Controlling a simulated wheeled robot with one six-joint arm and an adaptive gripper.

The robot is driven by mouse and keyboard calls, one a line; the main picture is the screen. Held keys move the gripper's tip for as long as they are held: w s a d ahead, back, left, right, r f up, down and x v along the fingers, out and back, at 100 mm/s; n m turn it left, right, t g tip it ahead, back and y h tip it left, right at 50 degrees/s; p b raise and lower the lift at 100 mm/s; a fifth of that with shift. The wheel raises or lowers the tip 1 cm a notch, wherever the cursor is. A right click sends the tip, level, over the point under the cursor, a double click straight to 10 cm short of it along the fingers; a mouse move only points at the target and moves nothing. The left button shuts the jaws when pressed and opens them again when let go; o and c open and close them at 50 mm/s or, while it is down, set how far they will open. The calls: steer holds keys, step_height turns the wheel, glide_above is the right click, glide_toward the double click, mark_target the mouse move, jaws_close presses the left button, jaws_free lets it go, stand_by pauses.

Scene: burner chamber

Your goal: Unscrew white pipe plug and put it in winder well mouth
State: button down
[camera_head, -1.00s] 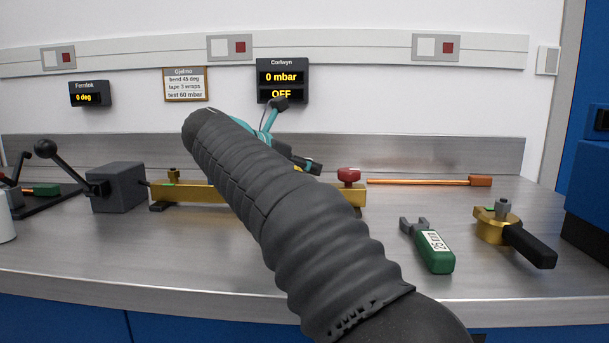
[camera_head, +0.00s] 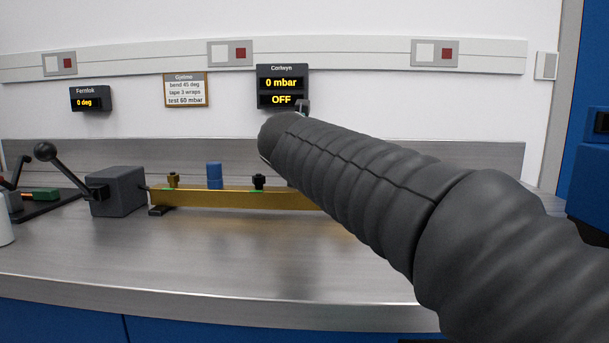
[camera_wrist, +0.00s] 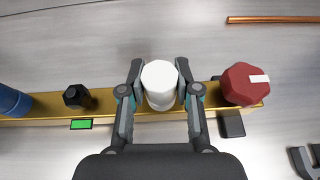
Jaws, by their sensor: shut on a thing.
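The white plug (camera_wrist: 160,82) is between the two fingers of my gripper (camera_wrist: 160,92) in the wrist view. The fingers touch it on both sides, and it is over the brass bar (camera_wrist: 52,104). I cannot tell whether it is still seated in the bar. In the head view my arm covers the gripper and the plug. Nothing in view is clearly marked as the winder well mouth.
Along the brass bar are a blue cylinder (camera_head: 214,176), a black knob (camera_head: 258,182) and a red knob (camera_wrist: 244,84). A copper pipe (camera_wrist: 275,19) lies behind. A grey block with a lever (camera_head: 118,192) stands left. The front bench is clear at left and middle.

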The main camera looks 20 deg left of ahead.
steer(key=shift+n+y+p, duration=0.3)
steer(key=shift+n+p, duration=0.1)
steer(key=shift+p, duration=0.35)
steer(key=shift+g+y+p, duration=0.3)
steer(key=shift+y+p, duration=0.05)
steer(key=shift+y, duration=0.05)
steer(key=shift+f+n+y, duration=0.2)
steer(key=shift+n+y, duration=0.2)
steer(key=shift+n, duration=0.2)
steer(key=shift+n+g+y, duration=0.5)
steer(key=shift+n+y, duration=0.2)
steer(key=shift+y, duration=0.1)
steer(key=shift+n+y, duration=0.3)
steer(key=shift+c, duration=2.1)
jaws_free()
steer(key=shift+r, duration=0.15)
